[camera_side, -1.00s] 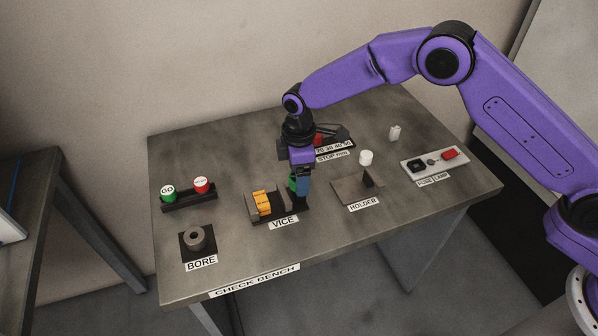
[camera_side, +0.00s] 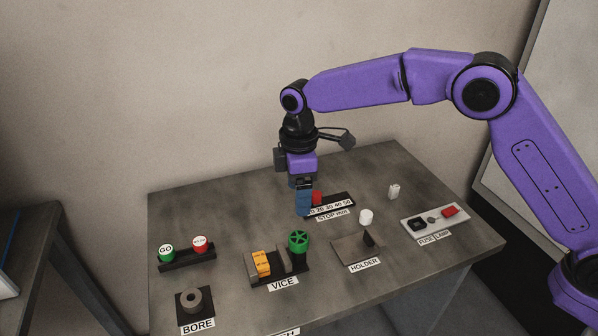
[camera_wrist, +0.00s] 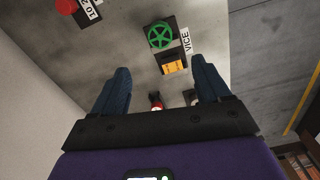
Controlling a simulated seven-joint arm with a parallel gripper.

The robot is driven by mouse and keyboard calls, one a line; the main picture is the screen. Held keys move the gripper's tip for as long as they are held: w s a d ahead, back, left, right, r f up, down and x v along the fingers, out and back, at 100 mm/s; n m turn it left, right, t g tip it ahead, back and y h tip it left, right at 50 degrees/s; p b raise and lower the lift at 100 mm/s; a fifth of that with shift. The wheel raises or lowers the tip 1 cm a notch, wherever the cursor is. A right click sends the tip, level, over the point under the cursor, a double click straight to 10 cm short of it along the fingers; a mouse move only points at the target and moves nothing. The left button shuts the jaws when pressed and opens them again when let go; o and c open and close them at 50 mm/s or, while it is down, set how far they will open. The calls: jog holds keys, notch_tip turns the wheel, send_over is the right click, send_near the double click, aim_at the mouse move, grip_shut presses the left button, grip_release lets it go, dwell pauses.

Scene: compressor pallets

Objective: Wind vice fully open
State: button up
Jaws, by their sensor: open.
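The vice (camera_side: 280,268) sits on the bench behind its VICE label, with an orange block (camera_side: 261,262) between its jaws at the left. Its green handwheel (camera_side: 298,241) stands at the right end. In the wrist view the green handwheel (camera_wrist: 160,35) and the orange block (camera_wrist: 174,67) show beyond my fingers. My gripper (camera_side: 303,212) is above the bench, up and behind the handwheel, apart from it. In the wrist view its two blue fingers (camera_wrist: 160,85) are spread wide with nothing between them. How wide the vice's jaws are apart beyond the block is hard to tell.
A rack with green GO (camera_side: 166,253) and red (camera_side: 200,243) gauges is left of the vice. The bore piece (camera_side: 194,301) is front left, the holder (camera_side: 356,249) right. A stop scale (camera_side: 331,207) with a red piece lies behind; the fuse panel (camera_side: 436,218) is far right.

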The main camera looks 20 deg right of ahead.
notch_tip(320, 180, up, 4)
jog(key=shift+r, duration=0.2)
dwell(0.5)
jog(key=s+d+r+m, duration=0.1)
jog(key=s+d+r, duration=0.1)
jog(key=s+d, duration=0.5)
jog(key=s+d+r+m, duration=0.15)
jog(key=s+d, duration=0.35)
jog(key=s, duration=0.5)
jog(key=s+d+f+m, duration=0.1)
jog(key=s+d+f, duration=0.2)
jog(key=s+d, duration=1.4)
jog(key=shift+s+f, duration=0.2)
jog(key=shift+s, duration=0.15)
